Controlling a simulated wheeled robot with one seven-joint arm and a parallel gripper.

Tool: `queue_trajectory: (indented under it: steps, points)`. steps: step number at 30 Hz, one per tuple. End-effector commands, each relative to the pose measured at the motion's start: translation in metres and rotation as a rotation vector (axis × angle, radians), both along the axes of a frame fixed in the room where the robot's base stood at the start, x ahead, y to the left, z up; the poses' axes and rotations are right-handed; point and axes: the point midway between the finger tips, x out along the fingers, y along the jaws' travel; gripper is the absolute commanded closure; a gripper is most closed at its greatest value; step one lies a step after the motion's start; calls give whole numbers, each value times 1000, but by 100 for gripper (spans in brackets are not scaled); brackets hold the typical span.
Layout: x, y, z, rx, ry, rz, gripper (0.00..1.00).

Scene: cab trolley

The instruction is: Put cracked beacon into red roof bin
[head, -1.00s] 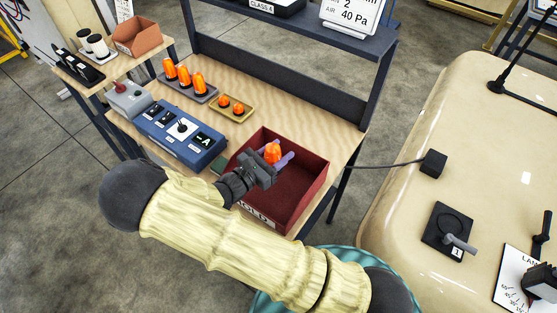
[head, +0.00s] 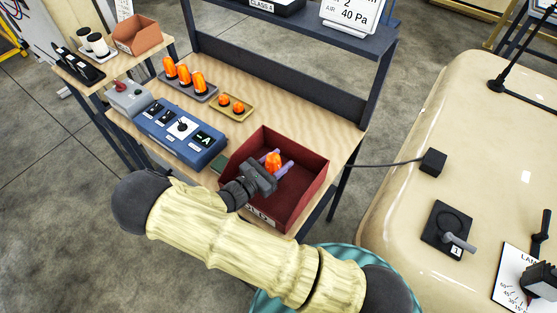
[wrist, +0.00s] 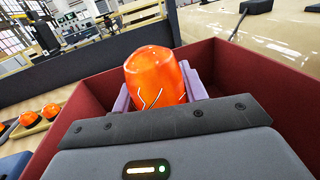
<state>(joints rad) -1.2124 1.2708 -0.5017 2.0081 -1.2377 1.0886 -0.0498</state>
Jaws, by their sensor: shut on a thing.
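The cracked beacon (wrist: 155,78) is an orange dome with pale crack lines low on its side. In the wrist view it stands between the two purple fingers of my gripper (wrist: 160,90), which is shut on it. In the head view the beacon (head: 273,161) and my gripper (head: 274,166) are over the open red bin (head: 312,180), within its outline. The bin's walls also rise around them in the wrist view (wrist: 262,85). The beacon's base is hidden behind my gripper, so I cannot tell whether it touches the bin floor.
The bin sits at the right end of a wooden bench (head: 290,118). A grey tray (head: 205,97) with several orange beacons, a yellow tray (head: 233,115) with two small orange domes, and a blue control box (head: 180,134) stand to its left. A cream vehicle roof (head: 450,150) is at the right.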

Motion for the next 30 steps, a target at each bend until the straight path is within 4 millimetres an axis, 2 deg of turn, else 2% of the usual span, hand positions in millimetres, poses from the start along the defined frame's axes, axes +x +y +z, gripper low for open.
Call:
queue_trajectory:
  steps: [6, 7, 10, 19, 24, 30]
  points:
    - [0, 0, -3, -1, -1, 0, 84]
    - [0, 0, -3, 0, 0, 0, 53]
    - [0, 0, -3, 0, 0, 0, 35]
    - [0, 0, -2, 0, 0, 0, 35]
    - [0, -1, 12, 2, -1, -2, 35]
    - [-23, 29, 5, 3, 0, 8, 35]
